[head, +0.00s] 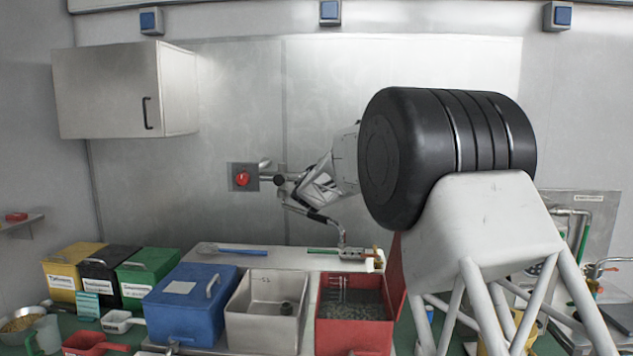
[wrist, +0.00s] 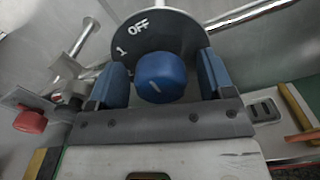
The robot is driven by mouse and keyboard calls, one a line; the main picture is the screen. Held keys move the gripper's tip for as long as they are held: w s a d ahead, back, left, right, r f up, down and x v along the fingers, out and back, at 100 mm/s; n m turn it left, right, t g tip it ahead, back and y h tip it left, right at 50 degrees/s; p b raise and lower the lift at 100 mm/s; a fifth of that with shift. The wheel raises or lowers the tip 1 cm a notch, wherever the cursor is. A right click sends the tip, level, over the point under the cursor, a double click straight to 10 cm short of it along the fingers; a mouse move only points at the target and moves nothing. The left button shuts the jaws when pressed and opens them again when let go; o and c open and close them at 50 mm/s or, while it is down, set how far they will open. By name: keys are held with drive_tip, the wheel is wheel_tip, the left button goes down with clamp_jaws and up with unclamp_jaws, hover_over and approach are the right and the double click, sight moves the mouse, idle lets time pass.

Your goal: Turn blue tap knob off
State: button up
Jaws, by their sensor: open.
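The blue tap knob (wrist: 161,77) shows in the wrist view, in front of a dark round dial plate (wrist: 150,35) marked "OFF" and "1". A small pale mark is on the knob's face. My gripper (wrist: 163,72) is open, with one blue finger on each side of the knob. Narrow gaps seem to show between fingers and knob; I cannot tell whether either touches. In the head view my gripper (head: 287,188) is at the back wall, just right of a red button (head: 242,178), and the blue knob cannot be made out there.
The red button also shows in the wrist view (wrist: 30,121), left of my gripper. Below in the head view stand a blue box (head: 190,305), an open metal bin (head: 265,312) and a red bin (head: 355,312). A faucet (head: 342,237) is close below my wrist.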

drive_tip(key=shift+s, duration=0.15)
drive_tip(key=s, duration=0.7)
drive_tip(key=shift+s, duration=0.15)
idle(0.4)
